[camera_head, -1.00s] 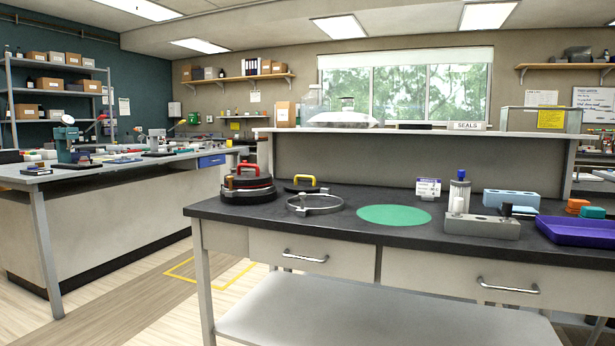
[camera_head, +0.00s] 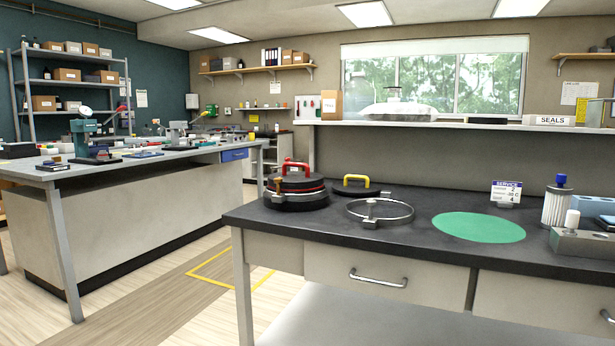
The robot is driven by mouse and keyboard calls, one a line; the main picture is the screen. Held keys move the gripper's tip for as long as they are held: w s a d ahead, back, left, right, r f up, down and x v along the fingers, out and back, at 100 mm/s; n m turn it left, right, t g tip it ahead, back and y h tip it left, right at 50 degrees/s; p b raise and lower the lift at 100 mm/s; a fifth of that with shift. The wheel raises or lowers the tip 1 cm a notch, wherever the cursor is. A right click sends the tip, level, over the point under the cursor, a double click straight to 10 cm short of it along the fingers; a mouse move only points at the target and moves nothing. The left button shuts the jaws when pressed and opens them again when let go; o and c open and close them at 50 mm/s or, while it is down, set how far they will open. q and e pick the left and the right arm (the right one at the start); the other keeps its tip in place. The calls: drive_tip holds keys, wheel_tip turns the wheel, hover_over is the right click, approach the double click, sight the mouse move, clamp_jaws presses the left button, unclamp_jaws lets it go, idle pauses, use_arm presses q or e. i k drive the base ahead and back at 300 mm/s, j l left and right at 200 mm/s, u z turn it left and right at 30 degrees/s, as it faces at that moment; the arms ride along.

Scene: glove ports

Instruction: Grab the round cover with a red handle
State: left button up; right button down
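The round cover with a red handle (camera_head: 296,183) is black and disc-shaped. It sits at the left end of the dark bench top, on what looks like a stack of round dark parts with a red line between them. Its red handle (camera_head: 295,167) stands up on top. A second black round cover with a yellow handle (camera_head: 357,185) lies just to its right. A metal clamp ring (camera_head: 391,219) lies in front of that one. Neither of my grippers is in view.
The dark bench (camera_head: 330,231) has drawers below. A green round mat (camera_head: 478,227), a service sign (camera_head: 506,192) and a grey metal block (camera_head: 580,243) lie to the right. Open floor with a yellow outline (camera_head: 216,283) separates it from the left workbench (camera_head: 140,206).

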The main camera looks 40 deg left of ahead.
sight(295, 178)
drive_tip(key=i+j+z, duration=0.2)
drive_tip(key=j, duration=0.95)
drive_tip(key=j+z, duration=0.15)
drive_tip(key=j, duration=0.95)
